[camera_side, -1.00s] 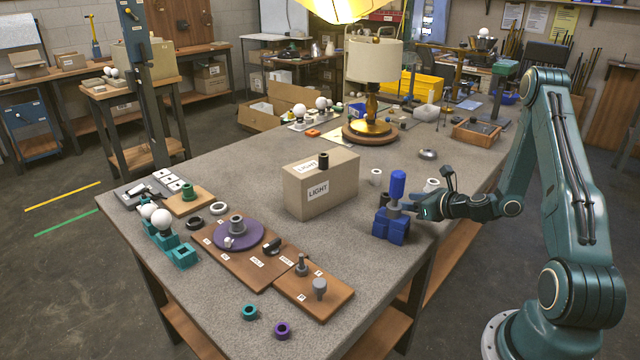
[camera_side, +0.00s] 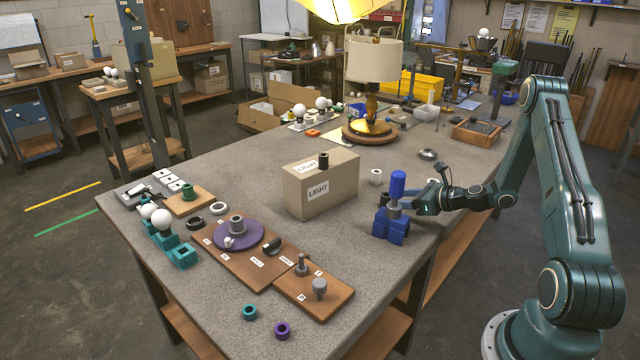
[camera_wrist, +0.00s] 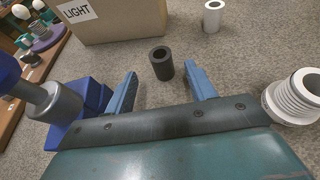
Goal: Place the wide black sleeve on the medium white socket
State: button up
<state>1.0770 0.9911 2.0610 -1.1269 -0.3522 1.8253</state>
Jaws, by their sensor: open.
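A black sleeve (camera_wrist: 161,64) stands upright on the grey table in the wrist view, with its hole facing up. My gripper (camera_wrist: 163,75) is open and empty. Its two blue fingers point toward the sleeve, one to each side, with clear gaps. A plain white socket (camera_wrist: 212,17) stands beyond, to the right; it also shows in the side view (camera_side: 376,177). A larger ribbed white socket (camera_wrist: 292,97) is at the right, close to my gripper. I cannot tell which white one is medium. Another dark sleeve (camera_side: 323,160) sits on the LIGHT box.
A blue screwdriver in a blue block (camera_side: 391,226) stands close to the left of my gripper. The LIGHT box (camera_side: 318,190) stands behind the sleeve. Brown boards (camera_side: 315,293) with parts lie at the left. The table between box and plain white socket is clear.

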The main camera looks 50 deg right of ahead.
aim_at(379, 206)
jog(key=shift+w+d+f+n+y, duration=0.3)
jog(key=shift+d+n+y, duration=0.05)
jog(key=shift+n+y, duration=0.15)
jog(key=shift+w, duration=0.1)
jog(key=shift+x, duration=3.65)
jog(key=shift+f, duration=0.1)
jog(key=c, duration=1.1)
jog(key=shift+r, duration=0.2)
jog(key=shift+c, duration=0.2)
notch_tip(379, 206, up, 20)
jog(key=shift+f, duration=0.2)
